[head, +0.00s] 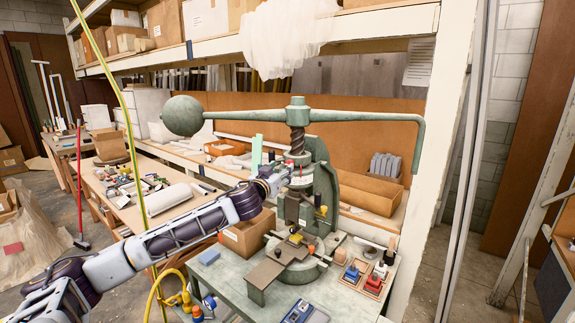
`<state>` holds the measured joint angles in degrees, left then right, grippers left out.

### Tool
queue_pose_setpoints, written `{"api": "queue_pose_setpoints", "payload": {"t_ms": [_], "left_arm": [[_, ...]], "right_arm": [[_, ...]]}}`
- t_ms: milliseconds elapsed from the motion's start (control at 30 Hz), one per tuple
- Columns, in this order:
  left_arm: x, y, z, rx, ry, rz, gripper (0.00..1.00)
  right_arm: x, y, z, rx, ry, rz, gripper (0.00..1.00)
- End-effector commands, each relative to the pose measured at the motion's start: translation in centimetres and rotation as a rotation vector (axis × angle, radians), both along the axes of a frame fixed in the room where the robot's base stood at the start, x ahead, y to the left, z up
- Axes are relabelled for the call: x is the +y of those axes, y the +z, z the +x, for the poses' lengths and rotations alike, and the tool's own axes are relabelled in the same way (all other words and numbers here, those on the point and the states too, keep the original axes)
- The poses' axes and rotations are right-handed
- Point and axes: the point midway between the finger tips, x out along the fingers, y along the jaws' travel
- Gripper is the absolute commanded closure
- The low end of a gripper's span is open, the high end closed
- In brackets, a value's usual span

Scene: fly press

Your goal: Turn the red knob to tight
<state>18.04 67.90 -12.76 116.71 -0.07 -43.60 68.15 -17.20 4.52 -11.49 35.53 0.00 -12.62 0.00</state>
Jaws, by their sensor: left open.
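The green fly press (325,185) stands on the bench, with a long top arm and a ball weight at its left end. A small red part (289,166) shows on the press screw, just below the thread; it looks like the red knob, but it is small and partly covered. My left gripper (282,178) reaches in from the left and is open, with its fingertips at the press screw just below this red part. I cannot tell whether the fingers touch it. My right gripper is not in view.
The green bench top (235,278) carries a small wooden tray (362,284) with red and blue pieces at right. A cardboard box (246,234) sits behind my left forearm. A yellow hose (154,300) hangs at the bench's left. The press's top arm (370,116) spans above my gripper.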

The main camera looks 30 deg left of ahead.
Motion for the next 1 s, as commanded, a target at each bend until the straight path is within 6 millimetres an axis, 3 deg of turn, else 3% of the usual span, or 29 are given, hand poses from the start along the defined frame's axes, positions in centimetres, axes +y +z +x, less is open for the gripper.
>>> {"api": "queue_pose_setpoints", "payload": {"t_ms": [1000], "left_arm": [[1.1,0.1,6.1,-0.001,-0.001,-0.001,0.51]], "right_arm": [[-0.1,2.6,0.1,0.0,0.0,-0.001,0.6]]}}
